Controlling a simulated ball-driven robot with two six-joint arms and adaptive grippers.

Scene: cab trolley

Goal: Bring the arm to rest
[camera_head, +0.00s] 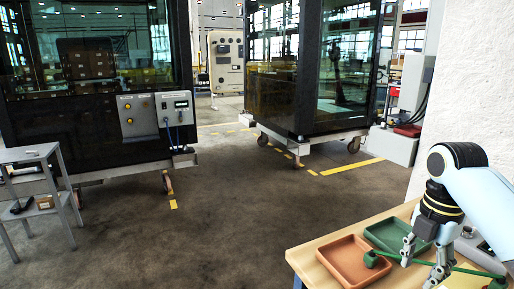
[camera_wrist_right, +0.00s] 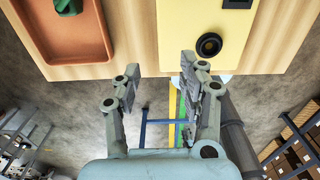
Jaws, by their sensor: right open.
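My right arm comes in from the right in the camera_head view. Its gripper (camera_head: 422,262) points down over the wooden table at the lower right. In the wrist view the right gripper (camera_wrist_right: 160,72) has its two fingers apart with nothing between them. The table's edge and the floor show beyond the fingers. My left arm and gripper are not in view.
The wooden table (camera_head: 318,264) bears a reddish-brown tray (camera_head: 345,262) and a green tray (camera_head: 385,233). A green object (camera_wrist_right: 68,6) shows at the brown tray. A yellow plate (camera_wrist_right: 205,20) has a black round part (camera_wrist_right: 209,44). A grey trolley (camera_head: 30,155) stands left; floor between is clear.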

